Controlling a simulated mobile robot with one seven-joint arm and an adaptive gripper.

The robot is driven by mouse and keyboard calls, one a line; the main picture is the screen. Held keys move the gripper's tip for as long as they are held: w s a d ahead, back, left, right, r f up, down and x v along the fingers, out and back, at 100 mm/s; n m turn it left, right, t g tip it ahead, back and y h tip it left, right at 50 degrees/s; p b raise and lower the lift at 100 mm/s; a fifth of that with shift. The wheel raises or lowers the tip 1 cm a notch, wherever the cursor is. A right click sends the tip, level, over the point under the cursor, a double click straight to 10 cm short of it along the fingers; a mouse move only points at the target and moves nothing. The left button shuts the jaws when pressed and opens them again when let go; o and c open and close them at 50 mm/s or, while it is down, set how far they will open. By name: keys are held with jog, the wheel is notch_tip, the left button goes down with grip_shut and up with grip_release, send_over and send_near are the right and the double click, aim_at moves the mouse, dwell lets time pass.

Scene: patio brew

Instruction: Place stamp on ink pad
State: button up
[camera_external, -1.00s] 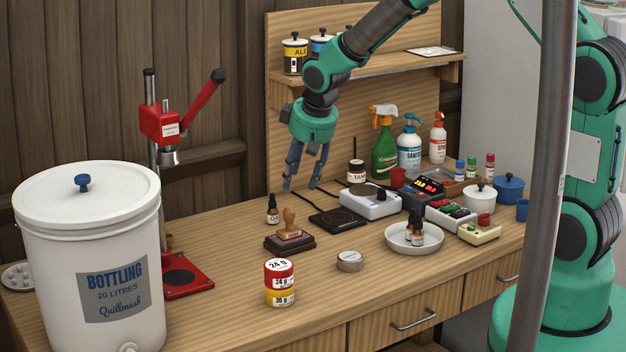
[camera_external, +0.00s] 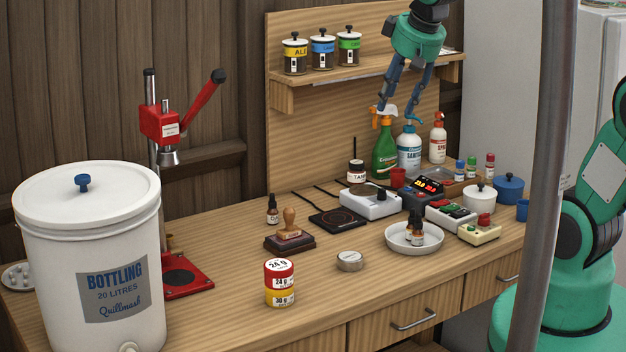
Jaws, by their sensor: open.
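The stamp (camera_external: 289,221) has a wooden knob handle and stands upright on the dark ink pad (camera_external: 290,243) on the workbench. Its base appears to rest on the pad's top. My gripper (camera_external: 397,107) is open and empty, high at the right in front of the wall shelf, near the tops of the spray bottles in the picture. It is well apart from the stamp and ink pad.
A small dropper bottle (camera_external: 272,210) stands behind the stamp. A black hot plate (camera_external: 337,219) lies to its right. Stacked red and yellow tins (camera_external: 279,283) and a round tin (camera_external: 350,261) stand in front. A white bucket (camera_external: 90,270) and red press (camera_external: 160,130) are at left.

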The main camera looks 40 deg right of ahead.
jog(key=s+d+r, duration=0.1)
jog(key=s, duration=0.8)
jog(key=s+d+r, duration=0.1)
jog(key=s, duration=0.9)
jog(key=shift+s+d+r+m+t, duration=0.2)
jog(key=shift+d+r+m+t, duration=0.1)
jog(key=shift+d, duration=0.1)
jog(key=shift+f+b, duration=0.35)
